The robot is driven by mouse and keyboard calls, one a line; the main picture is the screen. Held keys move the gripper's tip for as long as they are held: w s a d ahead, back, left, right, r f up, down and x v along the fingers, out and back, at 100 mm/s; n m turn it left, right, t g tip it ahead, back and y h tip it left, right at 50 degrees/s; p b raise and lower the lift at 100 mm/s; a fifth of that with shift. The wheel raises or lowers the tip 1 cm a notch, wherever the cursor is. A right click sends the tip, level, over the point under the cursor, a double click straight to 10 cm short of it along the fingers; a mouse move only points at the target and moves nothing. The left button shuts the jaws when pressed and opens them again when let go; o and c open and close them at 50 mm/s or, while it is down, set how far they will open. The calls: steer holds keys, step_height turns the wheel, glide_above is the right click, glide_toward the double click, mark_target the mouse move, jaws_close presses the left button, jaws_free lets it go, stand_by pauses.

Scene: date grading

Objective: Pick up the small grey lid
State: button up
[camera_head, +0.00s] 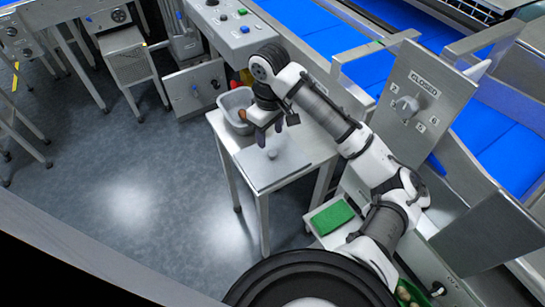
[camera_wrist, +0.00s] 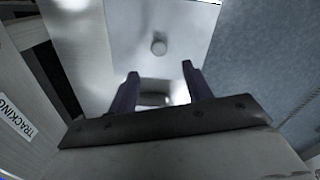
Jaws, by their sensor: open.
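The small grey lid (camera_head: 286,157) looks like a flat pale plate with a round knob on top, lying on a small metal table (camera_head: 262,184). Its edges are hard to tell from the tabletop. In the wrist view the lid's knob (camera_wrist: 159,46) stands just beyond the fingertips, near the middle between them. My gripper (camera_head: 269,135) is above the table, pointing down, with the knob a little in front of it. In the wrist view my gripper (camera_wrist: 160,72) has its two dark fingers apart, with nothing held between them.
A grey cabinet with a dial (camera_head: 408,105) and blue conveyors (camera_head: 365,70) are at right. Open floor (camera_head: 130,200) lies left.

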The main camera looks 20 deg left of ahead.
steer(key=shift+d+f+p, duration=0.2)
steer(key=shift+f+p, duration=0.1)
steer(key=shift+f, duration=3.5)
steer(key=shift+c, duration=0.4)
steer(key=c, duration=1)
